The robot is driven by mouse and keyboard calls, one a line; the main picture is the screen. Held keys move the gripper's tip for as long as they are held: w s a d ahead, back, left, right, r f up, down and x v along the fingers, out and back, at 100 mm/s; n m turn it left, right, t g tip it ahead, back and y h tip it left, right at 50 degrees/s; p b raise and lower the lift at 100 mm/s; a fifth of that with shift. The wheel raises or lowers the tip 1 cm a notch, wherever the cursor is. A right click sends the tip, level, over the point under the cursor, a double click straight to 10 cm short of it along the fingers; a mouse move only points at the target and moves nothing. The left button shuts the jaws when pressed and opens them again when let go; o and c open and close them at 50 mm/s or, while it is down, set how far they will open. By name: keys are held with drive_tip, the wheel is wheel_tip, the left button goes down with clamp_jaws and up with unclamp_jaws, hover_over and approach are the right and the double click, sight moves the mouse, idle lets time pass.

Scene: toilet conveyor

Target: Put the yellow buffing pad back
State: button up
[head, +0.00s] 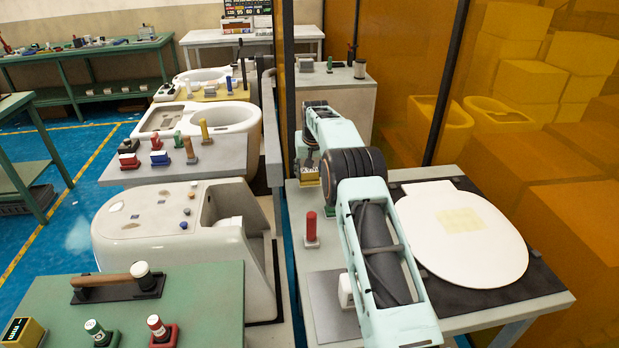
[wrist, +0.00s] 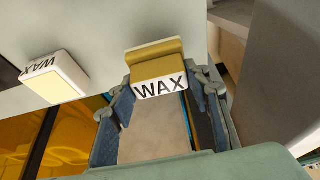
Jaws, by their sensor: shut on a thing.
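My gripper (wrist: 166,88) is shut on the yellow buffing pad (wrist: 155,68), a small yellow block with a white face marked "WAX". The pad sits between the fingertips in the wrist view. In the head view my gripper (head: 307,158) points down at the back left of the right-hand worktable, with a yellow piece visible at its lower end. I cannot tell whether the pad touches the surface below. A second block marked "WAX" (wrist: 55,80), white with a pale yellow face, lies apart to the left in the wrist view.
A white toilet lid (head: 462,250) with a pale yellow patch lies on a dark mat on the right-hand worktable (head: 510,322). A red-handled tool (head: 311,228) stands near my arm. Toilet bowls (head: 165,225) line the left. Amber panels (head: 540,180) border the right.

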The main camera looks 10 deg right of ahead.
sight(309, 178)
drive_tip(key=shift+f, duration=1.4)
drive_tip(key=shift+f, duration=0.2)
drive_tip(key=o, duration=1.4)
drive_tip(key=shift+c, duration=0.2)
drive_tip(key=shift+r, duration=0.25)
drive_tip(key=b+v, duration=0.1)
drive_tip(key=v, duration=1.1)
